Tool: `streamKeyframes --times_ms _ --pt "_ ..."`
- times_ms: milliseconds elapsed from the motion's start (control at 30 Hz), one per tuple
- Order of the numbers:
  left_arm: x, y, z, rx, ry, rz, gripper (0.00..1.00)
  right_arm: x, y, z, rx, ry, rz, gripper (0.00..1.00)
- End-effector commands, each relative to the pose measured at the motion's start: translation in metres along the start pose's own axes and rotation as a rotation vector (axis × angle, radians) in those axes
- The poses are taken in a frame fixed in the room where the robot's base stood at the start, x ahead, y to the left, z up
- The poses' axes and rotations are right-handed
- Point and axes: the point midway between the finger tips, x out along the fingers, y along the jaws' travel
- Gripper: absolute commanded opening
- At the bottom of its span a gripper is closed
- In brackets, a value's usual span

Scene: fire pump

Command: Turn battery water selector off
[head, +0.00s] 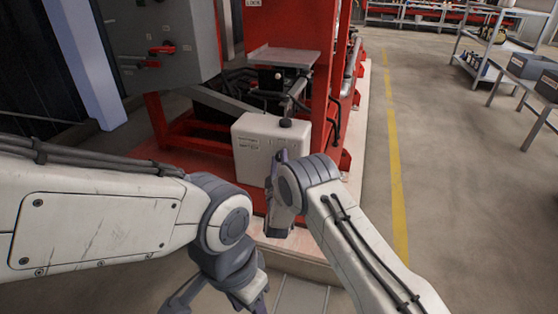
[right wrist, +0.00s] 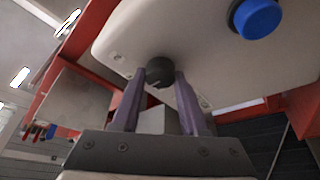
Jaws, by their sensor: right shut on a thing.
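A white box (head: 262,150) with small labels stands at the front of the red frame in the head view. In the right wrist view its pale face (right wrist: 195,50) carries a round black knob (right wrist: 159,71) and a larger blue knob (right wrist: 257,18). My right gripper (right wrist: 160,78) is shut on the black knob, one finger on each side. In the head view my right gripper (head: 282,158) is at the box's front, and the gripped knob is hidden there. My left gripper (head: 210,304) hangs low at the bottom edge, its fingertips cut off.
A black cap (head: 286,123) sits on top of the box. The red frame (head: 294,37) rises behind it. A grey cabinet with a red handle (head: 163,48) is at upper left. Open floor with a yellow line (head: 393,150) lies to the right, with shelving beyond (head: 487,50).

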Motion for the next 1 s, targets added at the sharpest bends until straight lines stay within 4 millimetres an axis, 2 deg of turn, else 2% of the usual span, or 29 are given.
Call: streamKeyframes --times_ms 67,100,133,167,433,567,1000 --pt "0.0 0.0 0.0 0.0 0.0 0.0 0.5 -0.002 -0.002 0.002 -0.002 -0.004 -0.005 0.0" --pt "0.0 0.0 0.0 0.0 0.0 0.0 0.5 -0.002 -0.002 0.002 -0.002 -0.004 -0.005 0.59" --pt "0.0 0.0 0.0 0.0 0.0 0.0 0.5 -0.002 -0.002 0.002 -0.002 -0.004 -0.004 0.7" --pt "0.0 0.0 0.0 0.0 0.0 0.0 0.5 -0.002 -0.002 0.002 -0.002 -0.003 -0.004 0.73" --pt "0.0 0.0 0.0 0.0 0.0 0.0 0.5 -0.001 -0.001 0.0 0.0 -0.001 -0.002 0.73" --pt "-0.004 0.0 0.0 0.0 0.0 0.0 0.5 -0.007 -0.001 -0.001 0.001 -0.002 -0.003 0.73" --pt "-0.031 0.002 -0.002 0.0 0.0 0.0 0.5 -0.087 0.0 -0.001 -0.001 -0.002 -0.006 0.73"
